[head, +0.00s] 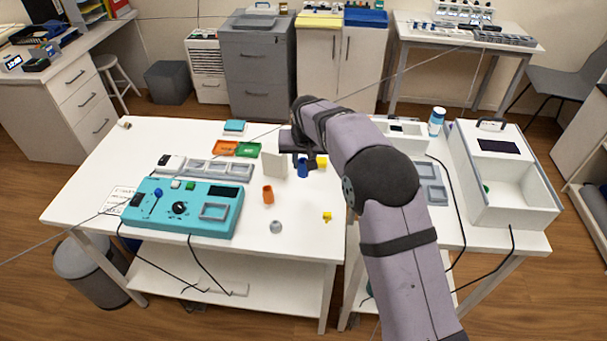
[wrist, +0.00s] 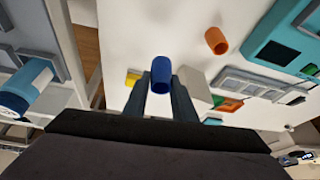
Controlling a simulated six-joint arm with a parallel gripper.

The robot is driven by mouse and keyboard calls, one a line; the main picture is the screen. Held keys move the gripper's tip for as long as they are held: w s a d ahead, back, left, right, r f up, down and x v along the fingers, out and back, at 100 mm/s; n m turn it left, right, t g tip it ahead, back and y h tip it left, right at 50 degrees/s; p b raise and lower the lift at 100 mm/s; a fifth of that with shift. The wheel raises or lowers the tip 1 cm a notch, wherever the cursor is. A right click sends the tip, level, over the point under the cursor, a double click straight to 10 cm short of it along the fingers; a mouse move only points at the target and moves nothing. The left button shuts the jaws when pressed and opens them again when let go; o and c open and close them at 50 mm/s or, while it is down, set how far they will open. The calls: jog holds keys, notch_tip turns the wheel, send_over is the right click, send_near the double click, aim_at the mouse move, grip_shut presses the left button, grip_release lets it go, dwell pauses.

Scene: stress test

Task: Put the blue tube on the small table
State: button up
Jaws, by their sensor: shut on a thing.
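The blue tube (head: 302,169) is between the fingers of my gripper (head: 299,156), over the right part of the large white table (head: 120,165). In the wrist view the blue tube (wrist: 161,74) sits between both fingertips (wrist: 160,92), and my gripper is shut on it. I cannot tell whether its lower end touches the tabletop. The small table (head: 447,236) stands to the right, across a narrow gap. My arm hides part of the small table and of the gap.
The small table holds a white open-fronted box (head: 515,190), grey trays (head: 432,195) and a blue-and-white bottle (head: 436,121). On the large table are an orange tube (head: 268,194), a white block (head: 274,165), yellow pieces, a grey piece (head: 276,227) and a teal panel (head: 185,207).

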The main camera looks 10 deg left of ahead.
jog(key=shift+r, duration=0.75)
jog(key=shift+d, duration=0.1)
